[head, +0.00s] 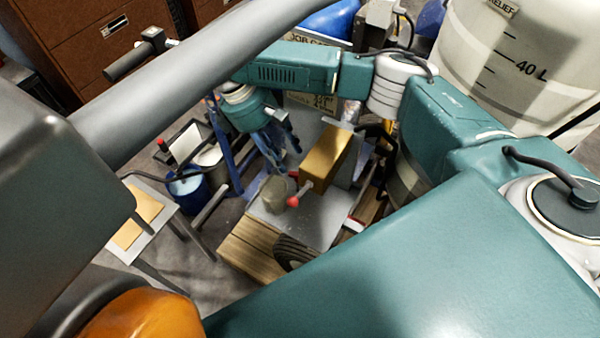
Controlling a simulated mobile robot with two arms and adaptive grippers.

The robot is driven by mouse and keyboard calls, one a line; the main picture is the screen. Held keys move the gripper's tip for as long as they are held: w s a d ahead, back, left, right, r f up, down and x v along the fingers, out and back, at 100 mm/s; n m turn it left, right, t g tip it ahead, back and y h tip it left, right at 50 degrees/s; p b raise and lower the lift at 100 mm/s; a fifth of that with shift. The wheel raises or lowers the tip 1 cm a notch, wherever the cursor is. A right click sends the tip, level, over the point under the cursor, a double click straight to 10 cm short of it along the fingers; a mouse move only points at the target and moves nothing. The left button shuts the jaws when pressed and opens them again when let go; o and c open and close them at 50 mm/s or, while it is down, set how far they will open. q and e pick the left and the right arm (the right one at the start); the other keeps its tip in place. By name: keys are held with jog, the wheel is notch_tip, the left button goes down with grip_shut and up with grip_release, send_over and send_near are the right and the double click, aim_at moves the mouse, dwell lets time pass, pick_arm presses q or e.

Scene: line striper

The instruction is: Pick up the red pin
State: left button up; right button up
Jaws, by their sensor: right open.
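A small red round head (293,202) on a short stem shows beside a tan block on the grey plate, near the picture's middle. It may be the red pin; I cannot tell for sure. My right gripper (272,150) hangs from the teal wrist, above and left of the red head in the picture. It is open, and I see nothing between its fingers. It appears apart from the red head. My left gripper is not in view.
The tan block (328,158) stands on the grey plate (322,228), near a grey cup (274,192). A dark wheel (295,252) is below. A small table (150,250) and a blue bucket (187,190) stand left. A large tank (500,50) is at upper right.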

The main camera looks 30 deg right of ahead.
aim_at(294, 171)
jog(key=p+x, duration=0.1)
jog(key=x, duration=0.6)
jog(key=shift+w+d+p, duration=0.1)
jog(key=shift+d+p, duration=0.1)
jog(key=shift+p, duration=0.1)
jog(key=shift+d+f, duration=0.2)
jog(key=shift+f, duration=0.45)
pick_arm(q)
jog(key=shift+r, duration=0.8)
pick_arm(e)
grip_shut()
